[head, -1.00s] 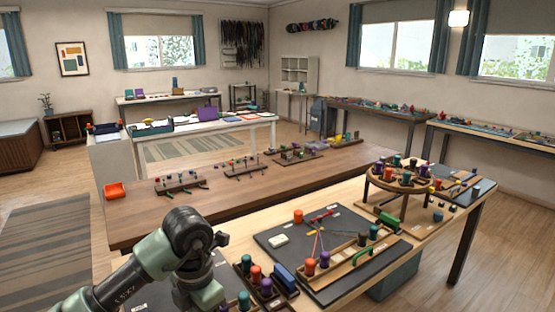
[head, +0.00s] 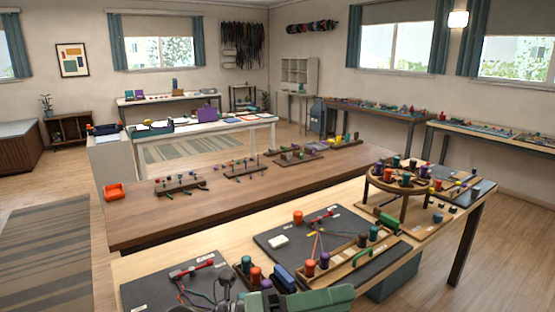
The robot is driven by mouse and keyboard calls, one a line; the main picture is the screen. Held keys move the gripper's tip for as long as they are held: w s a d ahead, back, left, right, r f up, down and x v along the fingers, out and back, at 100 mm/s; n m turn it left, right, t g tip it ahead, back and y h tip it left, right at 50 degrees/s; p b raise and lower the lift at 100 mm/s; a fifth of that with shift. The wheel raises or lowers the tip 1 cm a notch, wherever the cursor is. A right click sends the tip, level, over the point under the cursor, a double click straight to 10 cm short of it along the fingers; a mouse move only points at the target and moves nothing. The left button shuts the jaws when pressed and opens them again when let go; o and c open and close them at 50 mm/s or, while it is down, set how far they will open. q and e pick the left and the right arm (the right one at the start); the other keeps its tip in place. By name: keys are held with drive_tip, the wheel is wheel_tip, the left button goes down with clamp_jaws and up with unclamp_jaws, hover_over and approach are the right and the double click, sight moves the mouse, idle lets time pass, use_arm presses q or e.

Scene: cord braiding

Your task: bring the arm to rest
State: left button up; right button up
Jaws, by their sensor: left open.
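My left arm shows only at the bottom edge, its grey-green link cut off by the frame. My left gripper (head: 225,287) is a small dark shape low in the picture, open, with nothing seen between its fingers. It is over or in front of the near dark mat (head: 140,291), which has a red clamp (head: 190,268) and coloured cords. It is left of a rack of bobbins (head: 255,275); the exact gap is unclear. My right gripper is not in view.
A round braiding stand (head: 402,179) stands farther right. The brown table (head: 140,222) behind has clear room at its front left.

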use_arm(q)
drive_tip(key=w+a+r+n+t, duration=0.45)
drive_tip(key=a+n+t, duration=0.25)
drive_tip(key=n+t, duration=0.4)
drive_tip(key=w+a+f+n+t+y, duration=0.4)
drive_tip(key=a+n+t+y, duration=0.45)
drive_tip(key=n+y, duration=0.4)
drive_tip(key=s+a+f+n+g+y, duration=0.2)
drive_tip(key=a+f+n+g+y, duration=0.45)
drive_tip(key=a+f+n, duration=0.65)
drive_tip(key=s+f+n+g, duration=0.2)
drive_tip(key=s+f+g, duration=0.9)
drive_tip(key=s+f, duration=1.15)
wheel_tip(320, 180, down, 25)
drive_tip(key=s+g, duration=0.2)
drive_tip(key=s, duration=0.1)
drive_tip(key=s+a+f, duration=0.1)
drive_tip(key=s+f, duration=0.6)
drive_tip(key=s, duration=0.1)
drive_tip(key=s+a+f+y, duration=0.1)
drive_tip(key=s+a+f, duration=0.1)
drive_tip(key=s+f, duration=0.6)
drive_tip(key=shift+s+a+f+g, duration=0.25)
drive_tip(key=shift+f+g, duration=0.05)
drive_tip(key=shift+g, duration=0.1)
